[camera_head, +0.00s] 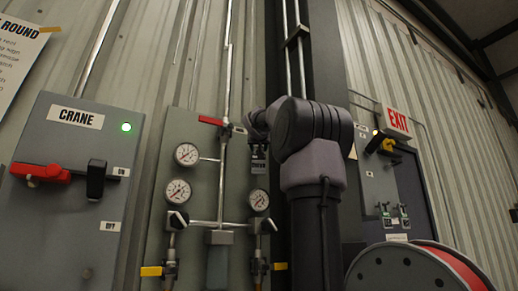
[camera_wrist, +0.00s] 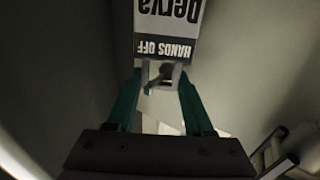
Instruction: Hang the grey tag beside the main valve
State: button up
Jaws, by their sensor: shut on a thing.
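The tag (camera_wrist: 166,25) is in the wrist view, with "HANDS OFF" and "Derya" upside down on black and white bands. My gripper (camera_wrist: 160,78) is shut on its top end between two teal fingers. In the head view the small tag (camera_head: 258,160) hangs below my gripper (camera_head: 257,142), in front of the gauge panel. A red-handled valve (camera_head: 211,120) sits on the vertical pipe just left of my gripper; I take it for the main valve. Any hook or peg for the tag is hidden or too small to tell.
Gauges (camera_head: 187,154) and yellow-handled valves (camera_head: 152,271) are on the panel below. A crane box (camera_head: 75,180) with a red lever stands left.

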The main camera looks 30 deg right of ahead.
jog(key=shift+w+f, duration=0.1)
jog(key=o, duration=1.1)
jog(key=shift+c, duration=0.2)
jog(key=v, duration=1.1)
jog(key=s+a+f+n+g+y, duration=0.1)
jog(key=a+f+g+y, duration=0.2)
jog(key=f, duration=0.8)
jog(key=s+a+f+y, duration=0.1)
jog(key=a+f+y, duration=0.35)
jog(key=f, duration=0.75)
jog(key=s+a+f+g+y, duration=0.1)
jog(key=s+a+f, duration=0.3)
jog(key=f, duration=0.5)
jog(key=s+a+f+n+g+y, duration=0.1)
jog(key=s+a+f+g+y, duration=0.1)
jog(key=s+a+f, duration=0.3)
jog(key=s+a+f+g+y, duration=0.1)
jog(key=s+a+f, duration=0.3)
jog(key=f, duration=0.8)
jog(key=shift+s+a+f+g+y, duration=0.35)
jog(key=shift+a+g, duration=0.35)
jog(key=shift+a, duration=0.15)
